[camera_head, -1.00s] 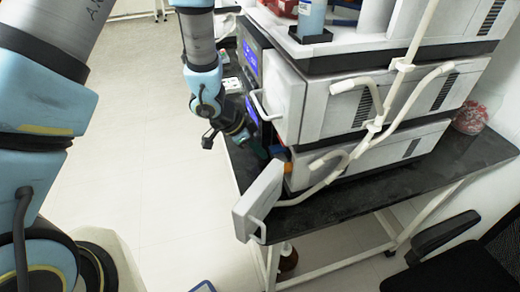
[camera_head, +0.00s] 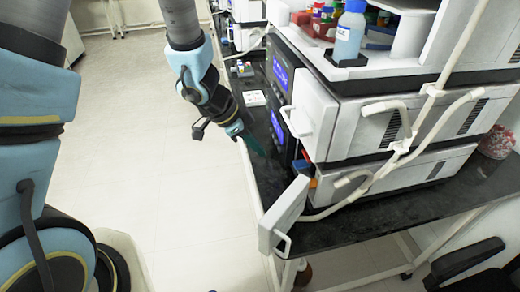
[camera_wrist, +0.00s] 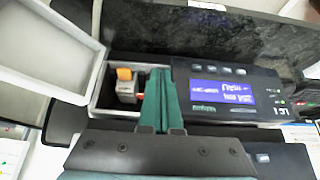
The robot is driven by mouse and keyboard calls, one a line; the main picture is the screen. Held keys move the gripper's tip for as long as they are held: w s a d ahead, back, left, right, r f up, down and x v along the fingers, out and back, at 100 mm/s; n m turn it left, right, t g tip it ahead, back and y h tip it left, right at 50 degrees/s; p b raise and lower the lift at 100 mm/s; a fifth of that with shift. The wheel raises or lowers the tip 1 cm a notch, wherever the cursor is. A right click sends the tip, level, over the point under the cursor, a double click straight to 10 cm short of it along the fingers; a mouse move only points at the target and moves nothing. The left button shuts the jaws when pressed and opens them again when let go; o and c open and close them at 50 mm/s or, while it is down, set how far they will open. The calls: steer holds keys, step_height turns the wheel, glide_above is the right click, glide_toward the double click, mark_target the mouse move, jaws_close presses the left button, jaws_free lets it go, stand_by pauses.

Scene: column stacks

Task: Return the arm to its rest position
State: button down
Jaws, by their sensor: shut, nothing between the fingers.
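My gripper (camera_head: 256,146) has teal fingers and is shut with nothing between them. In the head view it hangs over the left edge of the bench, beside the instrument stack and apart from the open compartment. In the wrist view the closed fingers (camera_wrist: 162,98) point toward the instrument, overlapping the compartment's right side in the picture. My arm (camera_head: 200,75) reaches down from the top of the head view.
The lower instrument's white door (camera_head: 285,214) stands open, sticking out past the bench edge. Its compartment (camera_wrist: 105,90) holds an orange-topped item (camera_wrist: 124,74). A blue-lit display (camera_wrist: 222,92) is beside it. Bottles (camera_head: 350,32) stand on top. The floor (camera_head: 160,190) left is clear.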

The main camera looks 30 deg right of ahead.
steer(key=w+a+r+n+t, duration=0.2)
steer(key=w+a+n+t, duration=0.15)
steer(key=w, duration=0.35)
steer(key=w+a+r+n+t, duration=0.2)
steer(key=w+a+r+n, duration=0.1)
steer(key=w+a, duration=0.25)
steer(key=w+a+r+n+t+y, duration=0.1)
steer(key=w+a+n+y, duration=0.15)
steer(key=a, duration=0.35)
steer(key=w+a+r+n+y, duration=0.1)
steer(key=w+a+r+n, duration=0.15)
steer(key=a, duration=0.25)
steer(key=s+a+r+n+g+y, duration=0.1)
steer(key=s+a+n, duration=0.3)
steer(key=a, duration=0.4)
steer(key=s+a+r+n+g+y, duration=0.1)
steer(key=s+a+r+n, duration=0.1)
steer(key=s+a+n, duration=0.2)
steer(key=a+n, duration=0.1)
steer(key=a, duration=0.2)
steer(key=shift+a+g, duration=0.35)
steer(key=shift+a, duration=0.05)
steer(key=shift+n, duration=0.25)
